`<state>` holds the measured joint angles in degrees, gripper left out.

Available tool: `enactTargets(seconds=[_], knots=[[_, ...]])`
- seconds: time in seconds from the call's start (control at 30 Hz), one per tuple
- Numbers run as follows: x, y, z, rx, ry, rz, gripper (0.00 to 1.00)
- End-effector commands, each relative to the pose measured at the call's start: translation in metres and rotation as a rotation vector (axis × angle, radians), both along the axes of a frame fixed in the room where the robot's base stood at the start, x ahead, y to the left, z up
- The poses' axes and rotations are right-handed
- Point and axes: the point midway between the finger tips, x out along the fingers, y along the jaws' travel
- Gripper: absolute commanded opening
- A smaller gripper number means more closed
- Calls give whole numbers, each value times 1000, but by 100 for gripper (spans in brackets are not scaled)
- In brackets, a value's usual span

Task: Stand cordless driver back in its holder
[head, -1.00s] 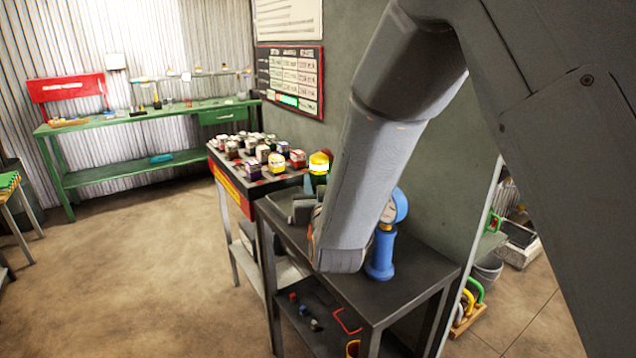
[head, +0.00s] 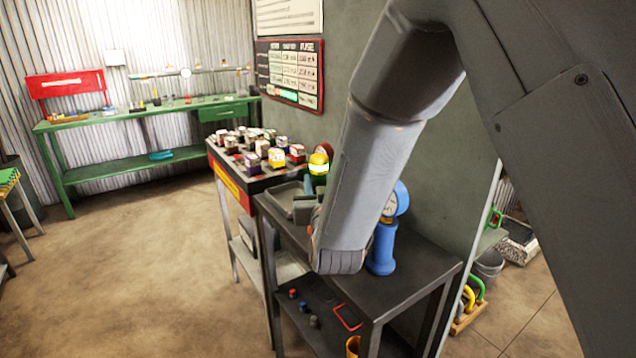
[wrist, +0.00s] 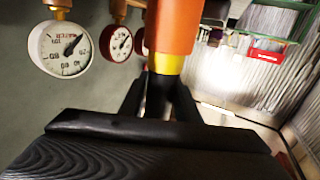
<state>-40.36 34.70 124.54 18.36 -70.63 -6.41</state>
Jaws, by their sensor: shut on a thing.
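A grey block-like fixture (head: 304,209) on the dark bench (head: 412,272) is partly hidden by my arm. I cannot tell whether it is the holder.
A blue stand with a gauge (head: 383,247) is close beside my arm on the bench. A rack of coloured containers (head: 262,181) adjoins the bench. Gauges (wrist: 62,48) are at the wrist view's left.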

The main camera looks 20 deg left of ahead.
Motion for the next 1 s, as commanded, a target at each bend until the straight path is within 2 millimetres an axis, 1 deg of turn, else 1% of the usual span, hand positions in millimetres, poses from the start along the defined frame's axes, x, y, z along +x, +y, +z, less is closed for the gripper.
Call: enactTargets(seconds=[0.07, 0.1, 0.17, 0.2, 0.23, 0.57, 0.67, 0.9, 1.0], knots=[[0, 0, -1, 1, -2, 0, 2], [0, 0, -1, 1, -2, 0, 31], [0, 0, -1, 0, -1, 0, 41], [0, 0, -1, 0, -1, 0, 48], [0, 0, -1, 0, -1, 0, 51], [-3, -1, -3, -1, 2, 0, 51], [-12, -5, -3, -1, 2, 1, 51], [-48, -20, -3, 0, 1, 1, 51], [-60, -25, -3, 0, 1, 1, 51]])
